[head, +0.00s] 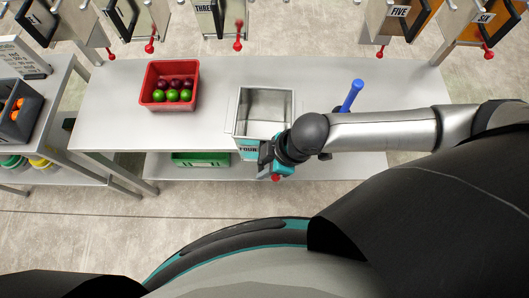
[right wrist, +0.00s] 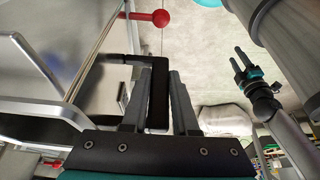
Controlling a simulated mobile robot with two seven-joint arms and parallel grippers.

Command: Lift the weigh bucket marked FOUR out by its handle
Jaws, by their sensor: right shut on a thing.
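The weigh bucket marked FOUR (head: 240,108) is an open metal box, seen from above in the head view, with its inside empty. It is over the front part of the grey table, and I cannot tell whether it touches it. Its FOUR label shows on the near side. My right gripper (head: 268,160) is at that near side. In the right wrist view its fingers (right wrist: 155,92) are shut on the bucket's black handle (right wrist: 122,58). A red ball knob (right wrist: 161,18) shows beside it. My left gripper (right wrist: 238,62) appears in the right wrist view, open and empty.
Buckets THREE (head: 206,22), FIVE (head: 385,22) and SIX (head: 480,32) hang along the back. A red crate (head: 170,66) of fruit stands left on the table (head: 110,110). A green crate (head: 200,159) is on the lower shelf.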

